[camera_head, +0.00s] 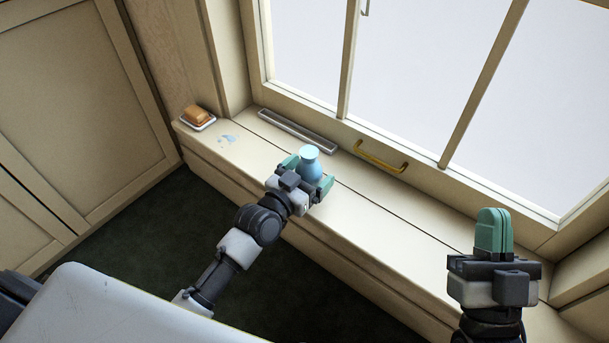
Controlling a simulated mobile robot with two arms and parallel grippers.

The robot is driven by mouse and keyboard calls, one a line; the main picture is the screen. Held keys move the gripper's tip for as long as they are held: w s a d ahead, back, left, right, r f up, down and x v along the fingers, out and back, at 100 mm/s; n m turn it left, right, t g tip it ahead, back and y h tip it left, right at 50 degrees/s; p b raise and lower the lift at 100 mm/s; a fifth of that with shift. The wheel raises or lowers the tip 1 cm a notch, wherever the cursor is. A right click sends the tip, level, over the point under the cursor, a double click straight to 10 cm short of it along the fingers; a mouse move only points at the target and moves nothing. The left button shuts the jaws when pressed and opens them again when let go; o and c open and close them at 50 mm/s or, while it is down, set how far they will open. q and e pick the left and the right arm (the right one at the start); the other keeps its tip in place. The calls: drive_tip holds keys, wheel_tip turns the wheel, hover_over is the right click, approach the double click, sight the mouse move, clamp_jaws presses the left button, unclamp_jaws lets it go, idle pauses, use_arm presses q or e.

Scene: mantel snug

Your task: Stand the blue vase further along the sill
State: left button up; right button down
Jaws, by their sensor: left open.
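The blue vase (310,163) stands upright on the window sill (375,218), left of the sill's middle. My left gripper (307,174) is at the vase, with its green fingers apart, one on each side of the vase's body. The fingers are open, and I cannot tell whether either one touches the vase. The vase's lower front is partly hidden by the gripper. My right gripper (493,232) is above the right part of the sill, away from the vase, with its green fingers together and nothing seen between them.
A brown block on a small white dish (198,124) sits at the sill's left end, beside a pale blue patch (228,140). A grey vent strip (297,130) and a yellow handle (380,158) lie along the window side. The sill between the vase and my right gripper is clear.

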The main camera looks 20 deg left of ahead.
use_arm(q)
drive_tip(key=shift+r, duration=0.15)
drive_tip(key=p+v, duration=0.3)
drive_tip(key=v, duration=0.8)
drive_tip(key=s+d+r+n+y, duration=0.1)
drive_tip(key=s+d+r+y, duration=0.1)
drive_tip(key=r, duration=1)
drive_tip(key=shift+s+d+t, duration=0.3)
drive_tip(key=shift+s+d, duration=0.25)
drive_tip(key=shift+s, duration=0.65)
use_arm(e)
wheel_tip(320, 180, down, 7)
drive_tip(key=w+g+h, duration=0.2)
drive_tip(key=g, duration=0.4)
drive_tip(key=shift+d+f+g+h, duration=0.15)
drive_tip(key=shift+d+g+h, duration=0.15)
drive_tip(key=shift+d+g, duration=0.1)
